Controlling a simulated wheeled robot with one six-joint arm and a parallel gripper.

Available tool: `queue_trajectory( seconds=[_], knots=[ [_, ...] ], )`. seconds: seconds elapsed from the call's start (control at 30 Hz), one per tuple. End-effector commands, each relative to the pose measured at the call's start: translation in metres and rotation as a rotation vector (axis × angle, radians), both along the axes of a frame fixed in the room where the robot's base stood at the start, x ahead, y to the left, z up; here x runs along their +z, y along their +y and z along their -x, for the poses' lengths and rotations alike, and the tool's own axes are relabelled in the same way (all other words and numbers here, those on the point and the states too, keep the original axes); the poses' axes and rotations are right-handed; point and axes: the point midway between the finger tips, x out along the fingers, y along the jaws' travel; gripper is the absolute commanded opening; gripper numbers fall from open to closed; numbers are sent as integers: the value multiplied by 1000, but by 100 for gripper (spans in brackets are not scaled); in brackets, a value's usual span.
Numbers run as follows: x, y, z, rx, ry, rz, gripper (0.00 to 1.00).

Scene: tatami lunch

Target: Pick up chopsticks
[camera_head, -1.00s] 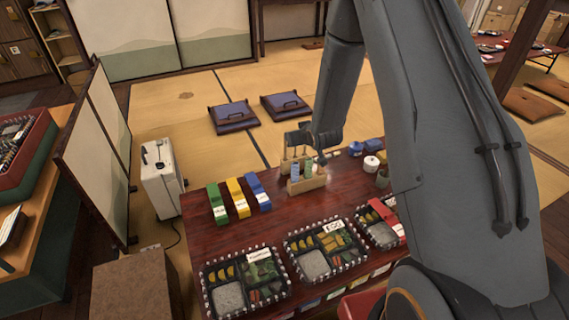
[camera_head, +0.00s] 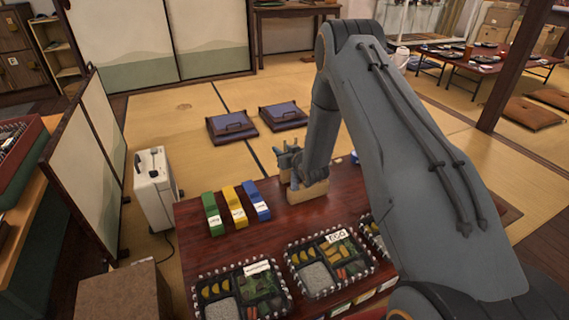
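I cannot make out chopsticks for certain. A wooden holder (camera_head: 306,192) stands on the dark red table (camera_head: 190,240) near its back edge, and my arm hides most of it. My gripper (camera_head: 287,160) is just above and behind the holder's left end. Its fingers are small and dark, so I cannot tell whether they are apart or hold anything. Three long cases with white labels lie left of the holder: a green one (camera_head: 211,212), a yellow one (camera_head: 233,205) and a blue one (camera_head: 254,199). Whether they contain chopsticks does not show.
Bento boxes with food line the table's front: one at left (camera_head: 238,288), one in the middle (camera_head: 325,263), another partly behind my arm. A white case (camera_head: 153,185) and folding screen (camera_head: 85,170) stand left. Two dark blue cushions (camera_head: 231,126) lie beyond on tatami.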

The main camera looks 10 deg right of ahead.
Motion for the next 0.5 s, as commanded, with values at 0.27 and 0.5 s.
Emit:
queue_trajectory(
  seconds=[0.27,0.5],
  knots=[
    [-5,3,-18,-1,1,0,31],
    [-5,3,-17,-1,1,0,16]
  ],
)
